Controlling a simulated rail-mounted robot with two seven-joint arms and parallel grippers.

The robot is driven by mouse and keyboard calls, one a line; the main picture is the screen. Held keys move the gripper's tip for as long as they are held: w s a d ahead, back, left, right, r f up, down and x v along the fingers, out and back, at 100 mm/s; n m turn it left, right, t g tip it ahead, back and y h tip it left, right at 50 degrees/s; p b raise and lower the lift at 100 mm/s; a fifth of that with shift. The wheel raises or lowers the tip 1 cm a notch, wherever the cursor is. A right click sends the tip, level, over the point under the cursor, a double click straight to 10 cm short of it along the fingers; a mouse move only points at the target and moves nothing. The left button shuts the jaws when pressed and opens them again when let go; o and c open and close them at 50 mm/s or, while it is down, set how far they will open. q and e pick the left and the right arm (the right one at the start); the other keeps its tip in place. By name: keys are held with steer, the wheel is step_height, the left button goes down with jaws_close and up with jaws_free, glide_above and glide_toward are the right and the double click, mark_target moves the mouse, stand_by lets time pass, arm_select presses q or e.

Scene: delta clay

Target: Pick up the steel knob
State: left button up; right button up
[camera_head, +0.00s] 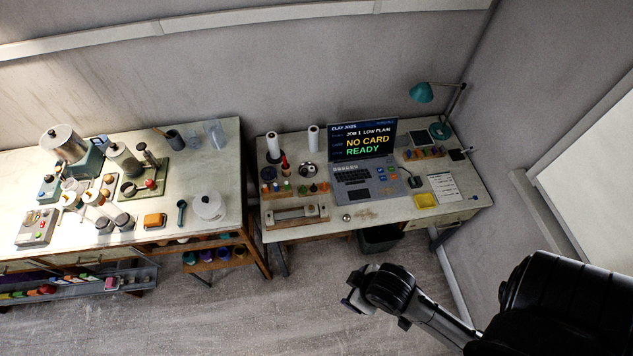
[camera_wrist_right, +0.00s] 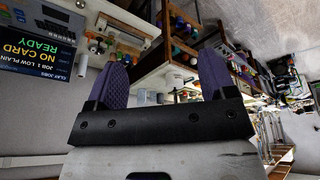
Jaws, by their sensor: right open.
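A small round silvery thing, which looks like the steel knob (camera_head: 346,217), sits near the front edge of the right-hand desk, just left of some tan scraps. I cannot pick it out surely in the right wrist view. My right gripper (camera_head: 350,303) is in front of the desk, out over the floor and apart from the knob. In the right wrist view its two purple fingers (camera_wrist_right: 163,75) stand wide apart with nothing between them. My left gripper is not in view.
The desk (camera_head: 384,210) also holds a laptop (camera_head: 362,150), a wooden tool tray (camera_head: 296,213), a yellow pad (camera_head: 425,200) and a teal lamp (camera_head: 422,93). A crowded workbench (camera_head: 228,160) stands left across a narrow gap. A dark bin (camera_head: 380,238) is under the desk.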

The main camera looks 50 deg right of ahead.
steer(key=shift+a, duration=0.1)
steer(key=shift+c, duration=1.2)
steer(key=w+d+f+n+t+h+b, duration=0.1)
steer(key=w+d+f+t+b, duration=0.1)
steer(key=w+d+f+b, duration=0.55)
steer(key=w+d+f+n+t+h+b, duration=0.1)
steer(key=w+d+f+n+h+b, duration=0.1)
steer(key=w+b, duration=0.9)
steer(key=w+d+f+n+t+h+b, duration=0.15)
steer(key=w+d+f+b, duration=0.3)
steer(key=w+b, duration=0.5)
steer(key=m+g+y+b, duration=0.4)
steer(key=m+g+b, duration=0.45)
steer(key=m, duration=0.25)
glide_above(347, 218)
step_height(347, 218, down, 22)
steer(key=shift+f, duration=0.25)
